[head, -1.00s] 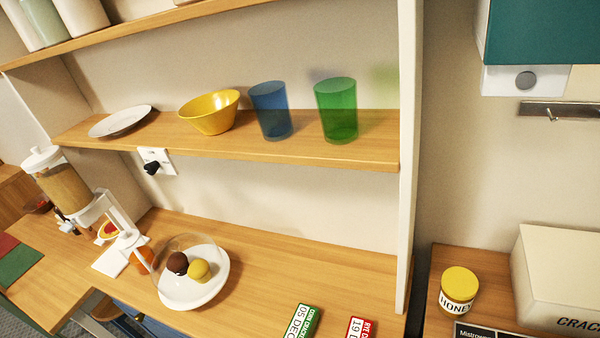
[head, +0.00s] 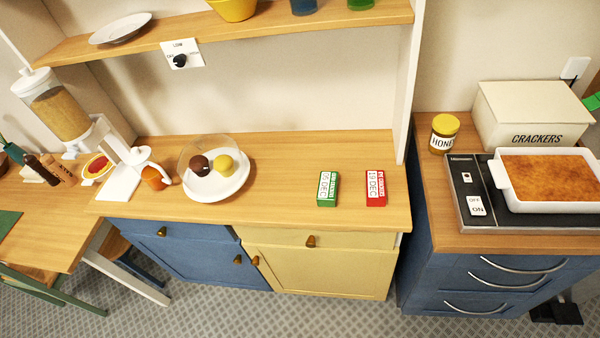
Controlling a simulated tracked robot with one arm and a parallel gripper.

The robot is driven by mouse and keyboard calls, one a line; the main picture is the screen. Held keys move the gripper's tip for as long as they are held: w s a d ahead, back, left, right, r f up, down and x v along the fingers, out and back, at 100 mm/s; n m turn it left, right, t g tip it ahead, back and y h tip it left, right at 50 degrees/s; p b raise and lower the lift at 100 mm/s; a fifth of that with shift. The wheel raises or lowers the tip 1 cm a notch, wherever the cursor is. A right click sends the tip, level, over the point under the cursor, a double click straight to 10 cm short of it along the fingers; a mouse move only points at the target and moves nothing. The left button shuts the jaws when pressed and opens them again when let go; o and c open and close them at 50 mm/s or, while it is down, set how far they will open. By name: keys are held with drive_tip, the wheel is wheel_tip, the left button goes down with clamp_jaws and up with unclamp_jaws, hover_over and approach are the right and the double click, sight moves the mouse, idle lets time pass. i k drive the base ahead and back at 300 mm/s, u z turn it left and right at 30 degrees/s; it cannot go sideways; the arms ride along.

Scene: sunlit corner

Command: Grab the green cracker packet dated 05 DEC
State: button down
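The green cracker packet (head: 328,189) lies on the wooden counter near its front edge, right of centre in the head view. Its white label reads 05 DEC. A red packet (head: 375,188) marked 19 DEC lies a short way to its right, apart from it. My gripper does not show in the head view.
A white plate (head: 228,187) with a clear dome and two balls stands left of the packets. A shelf (head: 290,30) overhangs the counter's back. A white upright panel (head: 408,95) stands at the right end. A honey jar (head: 444,133) and crackers box (head: 530,115) stand beyond.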

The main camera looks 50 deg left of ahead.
sight(328, 191)
drive_tip(key=k, duration=1.45)
drive_tip(key=u, duration=0.65)
drive_tip(key=i, duration=1)
